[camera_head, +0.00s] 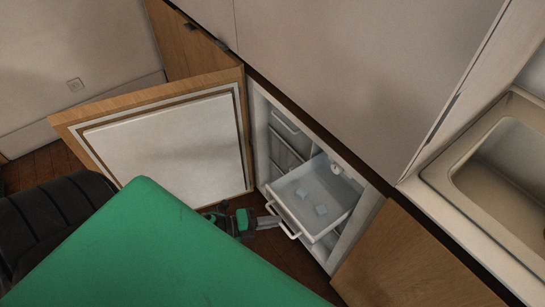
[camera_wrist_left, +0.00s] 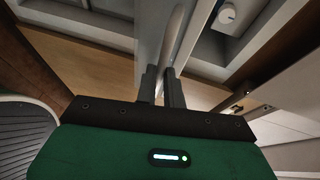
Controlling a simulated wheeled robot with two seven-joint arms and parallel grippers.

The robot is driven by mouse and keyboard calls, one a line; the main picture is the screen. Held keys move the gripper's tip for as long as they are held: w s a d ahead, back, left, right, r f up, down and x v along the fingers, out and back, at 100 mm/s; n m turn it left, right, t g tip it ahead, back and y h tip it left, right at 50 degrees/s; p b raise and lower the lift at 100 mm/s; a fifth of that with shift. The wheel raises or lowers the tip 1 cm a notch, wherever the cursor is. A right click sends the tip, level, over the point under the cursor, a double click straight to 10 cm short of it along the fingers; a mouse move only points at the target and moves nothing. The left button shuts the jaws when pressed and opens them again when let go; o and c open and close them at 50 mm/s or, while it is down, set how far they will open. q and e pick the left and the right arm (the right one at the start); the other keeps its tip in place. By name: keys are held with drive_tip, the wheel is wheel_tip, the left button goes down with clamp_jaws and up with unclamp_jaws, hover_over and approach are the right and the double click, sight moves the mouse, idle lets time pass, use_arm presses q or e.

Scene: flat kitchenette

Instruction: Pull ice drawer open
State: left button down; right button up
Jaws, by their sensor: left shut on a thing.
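The white ice drawer (camera_head: 334,192) is slid partly out of the open fridge compartment in the head view. Pale ice cubes (camera_head: 320,209) lie on its bottom. Its handle (camera_head: 283,222) is a light bar on the drawer front. My left gripper (camera_head: 270,222) reaches the handle from the left, low near the floor. In the left wrist view, the dark fingers of my left gripper (camera_wrist_left: 163,86) are closed on the pale handle bar (camera_wrist_left: 177,40). My right gripper is not in view.
The fridge door (camera_head: 165,147) stands wide open to the left. A round white knob (camera_head: 336,168) is inside the fridge at the back. A wooden panel (camera_head: 415,262) is right of the opening, and a sink (camera_head: 500,170) is at the far right. Dark wooden floor shows below the drawer.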

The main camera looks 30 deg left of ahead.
use_arm(q)
drive_tip(key=c, duration=1.5)
unclamp_jaws()
drive_tip(key=v, duration=1.4)
drive_tip(key=shift+b, duration=0.3)
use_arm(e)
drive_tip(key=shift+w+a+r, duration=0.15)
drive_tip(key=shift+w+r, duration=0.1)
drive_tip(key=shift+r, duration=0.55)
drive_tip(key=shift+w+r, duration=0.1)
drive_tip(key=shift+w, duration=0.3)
use_arm(q)
drive_tip(key=shift+w, duration=0.1)
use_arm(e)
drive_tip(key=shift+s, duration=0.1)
